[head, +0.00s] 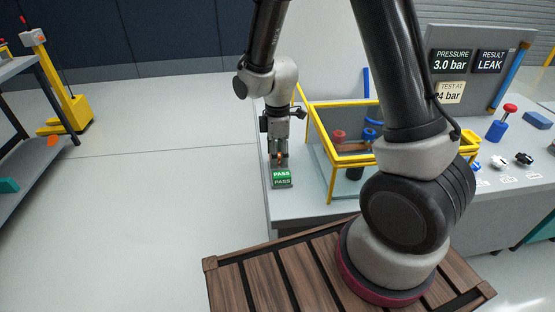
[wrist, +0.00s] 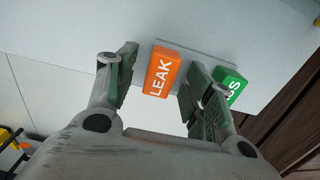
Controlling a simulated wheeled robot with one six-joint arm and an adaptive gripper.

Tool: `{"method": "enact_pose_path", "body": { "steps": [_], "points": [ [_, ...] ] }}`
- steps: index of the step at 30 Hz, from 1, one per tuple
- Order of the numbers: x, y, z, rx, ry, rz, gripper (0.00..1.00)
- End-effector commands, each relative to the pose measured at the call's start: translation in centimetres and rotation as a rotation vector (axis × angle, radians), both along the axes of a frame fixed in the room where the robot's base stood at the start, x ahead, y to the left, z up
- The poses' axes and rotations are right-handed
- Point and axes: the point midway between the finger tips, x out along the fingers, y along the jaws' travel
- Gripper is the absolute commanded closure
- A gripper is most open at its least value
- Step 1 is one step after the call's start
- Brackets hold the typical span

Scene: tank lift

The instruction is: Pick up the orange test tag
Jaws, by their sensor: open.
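The orange tag (wrist: 163,72), lettered LEAK, sits on a thin grey base at the bench's left end. In the wrist view it lies between my open fingers (wrist: 162,62), nearer the right one; I cannot tell whether either finger touches it. In the head view my gripper (head: 279,157) points down over it, and only a sliver of orange shows between the fingers. A green PASS tag (head: 282,177) stands just in front of it. In the wrist view the green tag (wrist: 231,84) is partly hidden behind my right finger.
A yellow-framed tank (head: 332,160) stands close to the right of my gripper. A panel (head: 476,65) reading 3.0 bar and LEAK stands at the back right. A slatted wooden platform (head: 275,284) is in front.

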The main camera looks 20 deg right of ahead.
Motion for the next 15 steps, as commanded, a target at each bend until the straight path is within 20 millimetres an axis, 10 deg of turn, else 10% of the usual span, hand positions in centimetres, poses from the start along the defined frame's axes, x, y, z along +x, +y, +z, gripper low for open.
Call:
{"method": "enact_pose_path", "body": {
  "steps": [9, 15],
  "points": [
    [0.01, -0.01, -0.82, 0.000, -0.001, -0.001, 0.48],
    [0.00, -0.02, -0.80, 0.000, 0.000, -0.001, 0.85]
  ]
}}
